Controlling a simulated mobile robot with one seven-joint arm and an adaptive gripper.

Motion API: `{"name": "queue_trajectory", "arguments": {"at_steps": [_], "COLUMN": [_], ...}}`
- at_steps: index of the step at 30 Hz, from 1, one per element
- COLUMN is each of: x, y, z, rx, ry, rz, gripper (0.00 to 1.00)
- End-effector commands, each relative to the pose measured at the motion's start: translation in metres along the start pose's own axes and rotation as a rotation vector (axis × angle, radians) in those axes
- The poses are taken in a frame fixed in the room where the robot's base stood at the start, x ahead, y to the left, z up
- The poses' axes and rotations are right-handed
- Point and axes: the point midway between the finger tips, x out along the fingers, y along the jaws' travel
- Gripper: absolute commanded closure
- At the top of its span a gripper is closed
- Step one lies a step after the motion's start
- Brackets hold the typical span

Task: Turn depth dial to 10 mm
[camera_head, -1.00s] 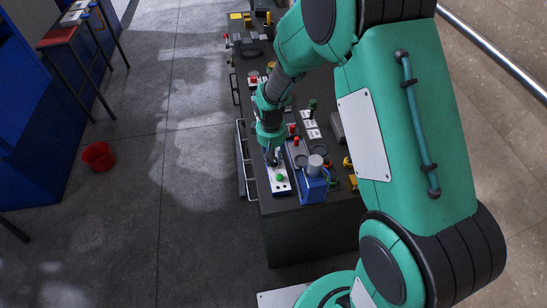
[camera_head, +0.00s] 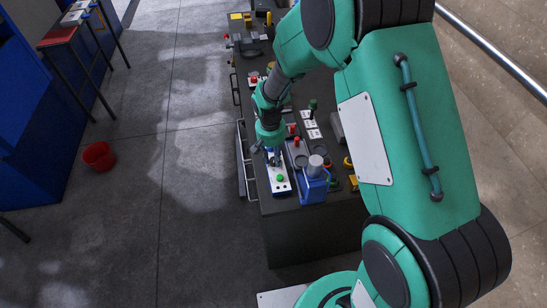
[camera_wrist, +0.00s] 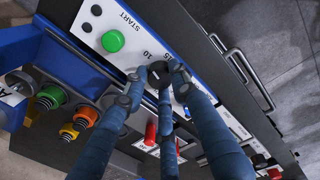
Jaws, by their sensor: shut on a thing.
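The dark depth dial (camera_wrist: 156,78) sits on the white panel (camera_wrist: 90,20) in the wrist view, mostly hidden behind my fingers. The printed marks 10 (camera_wrist: 147,55) and 15 (camera_wrist: 166,57) show just above it; its pointer cannot be made out. My gripper (camera_wrist: 160,84) has its several blue-grey fingers closed around the dial. In the head view my gripper (camera_head: 272,158) is at the far end of the panel with the green button (camera_head: 280,178), and the dial is hidden there.
The green START button (camera_wrist: 113,41) is close beside the dial. A blue press (camera_head: 312,187) stands to the right. Orange and green buttons (camera_wrist: 73,131) and a red knob (camera_wrist: 150,133) are nearby.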

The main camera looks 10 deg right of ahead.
Motion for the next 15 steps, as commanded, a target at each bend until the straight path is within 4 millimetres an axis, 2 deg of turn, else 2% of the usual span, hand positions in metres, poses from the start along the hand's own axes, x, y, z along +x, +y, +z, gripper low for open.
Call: {"name": "queue_trajectory", "arguments": {"at_steps": [6, 7, 9, 10, 15], "x": [0.0025, 0.0025, 0.0024, 0.0023, 0.0014], "y": [0.0, 0.0, 0.0, -0.0001, -0.0001], "z": [0.004, 0.004, 0.0037, 0.0034, 0.0021], "rx": [-0.001, -0.001, -0.002, -0.002, -0.002], "ry": [-0.008, -0.008, -0.008, -0.007, -0.004], "rz": [0.001, 0.001, 0.001, 0.001, 0.001], "gripper": [0.99, 0.71, 0.57, 0.55, 0.55]}}
